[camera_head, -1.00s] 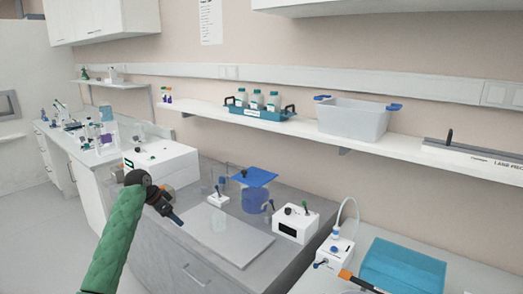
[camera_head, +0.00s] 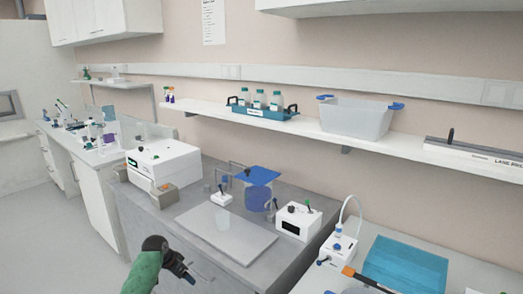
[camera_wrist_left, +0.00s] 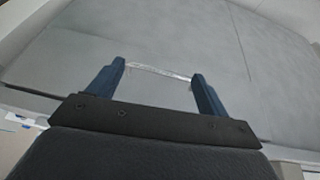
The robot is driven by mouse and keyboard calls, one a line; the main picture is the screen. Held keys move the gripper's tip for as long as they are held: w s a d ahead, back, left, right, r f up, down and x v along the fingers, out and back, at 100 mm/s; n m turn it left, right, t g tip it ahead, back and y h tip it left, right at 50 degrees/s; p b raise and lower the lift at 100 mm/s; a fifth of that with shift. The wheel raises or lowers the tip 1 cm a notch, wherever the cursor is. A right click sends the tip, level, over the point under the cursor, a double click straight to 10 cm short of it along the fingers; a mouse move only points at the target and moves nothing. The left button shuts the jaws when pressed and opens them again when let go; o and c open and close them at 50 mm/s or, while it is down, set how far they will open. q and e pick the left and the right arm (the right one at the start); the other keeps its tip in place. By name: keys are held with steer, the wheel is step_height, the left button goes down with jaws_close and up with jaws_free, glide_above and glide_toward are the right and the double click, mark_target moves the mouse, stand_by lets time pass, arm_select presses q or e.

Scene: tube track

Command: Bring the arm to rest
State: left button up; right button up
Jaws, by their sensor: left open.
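My left arm, in a green sleeve, comes in at the bottom of the head view. Its gripper (camera_head: 187,274) is low in front of the grey bench, near the drawer front. In the left wrist view the two blue fingers of the gripper (camera_wrist_left: 160,85) stand wide apart with nothing between them. Behind them is a grey cabinet front with a pale metal drawer handle (camera_wrist_left: 158,72). Whether the fingers touch the handle I cannot tell.
The grey bench carries a pale flat board (camera_head: 225,233), a white device (camera_head: 162,160), a blue-topped stand (camera_head: 257,176) and a small white box (camera_head: 298,220). A teal box (camera_head: 405,263) sits at the lower right. A wall shelf holds a bottle tray (camera_head: 262,112) and a grey bin (camera_head: 356,118).

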arm_select(q)
steer(key=s+d+f+n+g+y, duration=0.1)
steer(key=s+d+f+n, duration=0.15)
steer(key=s+f, duration=1.15)
steer(key=s+d+f+n+y, duration=0.1)
steer(key=s+d+f, duration=0.2)
steer(key=s+f, duration=1.05)
steer(key=s+d+f, duration=0.2)
steer(key=s+f, duration=0.3)
steer(key=s, duration=0.5)
steer(key=s+d+f+n, duration=0.1)
steer(key=s+f, duration=0.5)
steer(key=s, duration=0.3)
steer(key=s+d+f, duration=0.2)
steer(key=s+f, duration=0.4)
steer(key=s, duration=0.4)
steer(key=shift+s+d+g+y, duration=0.35)
steer(key=shift+g+y, duration=0.05)
arm_select(e)
steer(key=shift+w+d+r, duration=0.1)
steer(key=shift+w+d, duration=0.1)
steer(key=shift+d, duration=0.25)
arm_select(q)
steer(key=shift+n, duration=0.25)
